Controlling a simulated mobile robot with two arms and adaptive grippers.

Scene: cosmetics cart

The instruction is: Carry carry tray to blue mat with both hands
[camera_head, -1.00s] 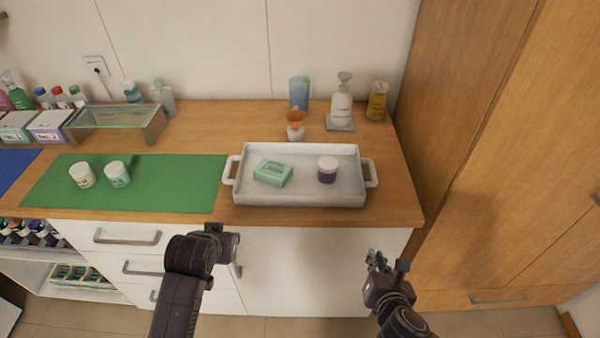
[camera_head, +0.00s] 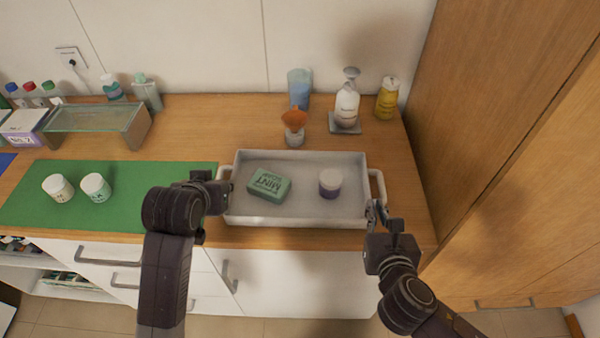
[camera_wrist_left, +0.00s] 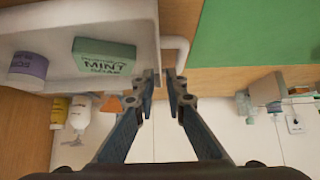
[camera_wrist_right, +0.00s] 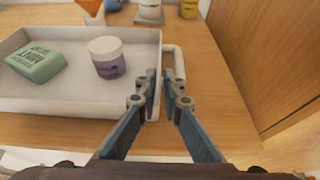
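The white carry tray (camera_head: 300,222) stands on the wooden counter with a handle at each end. It holds a green mint soap box (camera_head: 269,184) and a white-and-purple jar (camera_head: 330,184). My left gripper (camera_head: 224,186) is at the tray's left handle; in the left wrist view its fingertips (camera_wrist_left: 163,78) are a little apart beside the handle (camera_wrist_left: 180,48). My right gripper (camera_head: 376,209) is at the right handle; its fingertips (camera_wrist_right: 160,76) are slightly apart close to that handle (camera_wrist_right: 179,62). Neither clearly grips. A sliver of the blue mat (camera_head: 5,160) shows at the far left.
A green mat (camera_head: 130,205) with two white jars (camera_head: 96,187) lies left of the tray. A glass-topped stand (camera_head: 95,120) is behind it. A tall wooden cabinet (camera_head: 490,130) bounds the right.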

